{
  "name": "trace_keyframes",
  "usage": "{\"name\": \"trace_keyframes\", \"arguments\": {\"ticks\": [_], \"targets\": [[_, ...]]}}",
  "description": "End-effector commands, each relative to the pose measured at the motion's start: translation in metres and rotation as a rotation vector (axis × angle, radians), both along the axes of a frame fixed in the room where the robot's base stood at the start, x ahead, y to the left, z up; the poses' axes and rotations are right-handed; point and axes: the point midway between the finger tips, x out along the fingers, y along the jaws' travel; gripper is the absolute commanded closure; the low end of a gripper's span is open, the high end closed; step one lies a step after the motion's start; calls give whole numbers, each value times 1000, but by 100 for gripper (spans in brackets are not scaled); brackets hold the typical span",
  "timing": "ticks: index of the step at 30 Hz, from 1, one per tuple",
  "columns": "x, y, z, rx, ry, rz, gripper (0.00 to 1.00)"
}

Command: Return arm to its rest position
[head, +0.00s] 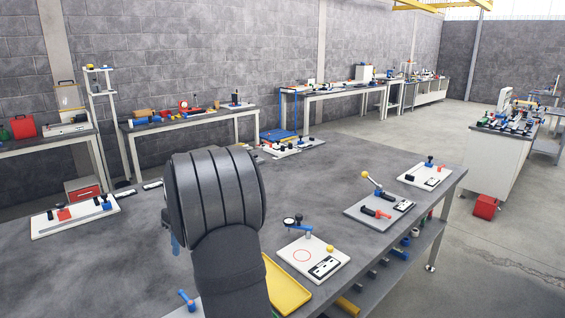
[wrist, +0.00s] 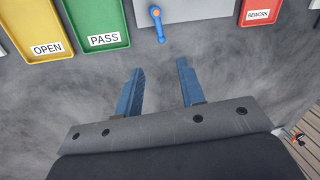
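My gripper (wrist: 159,82) shows in the wrist view with its two blue fingers apart and nothing between them. It hangs above the grey tabletop, in front of the row of trays. In the head view my dark arm fills the middle and hides most of the gripper; only a bit of blue shows at its left side.
The wrist view shows a yellow OPEN tray (wrist: 34,47), a green PASS tray (wrist: 103,41), a blue-handled lever (wrist: 157,24) on a pale plate and a red REWORK tray (wrist: 258,15). The grey table (head: 120,255) has bare room at left; a dial gauge plate (head: 313,258) stands at right.

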Motion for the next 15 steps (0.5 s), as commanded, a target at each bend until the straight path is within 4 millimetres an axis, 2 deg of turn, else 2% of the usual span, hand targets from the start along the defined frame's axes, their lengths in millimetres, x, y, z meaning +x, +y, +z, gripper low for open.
{"name": "trace_keyframes", "arguments": {"ticks": [15], "targets": [[-17,11,-102,-2,3,1,64]]}}
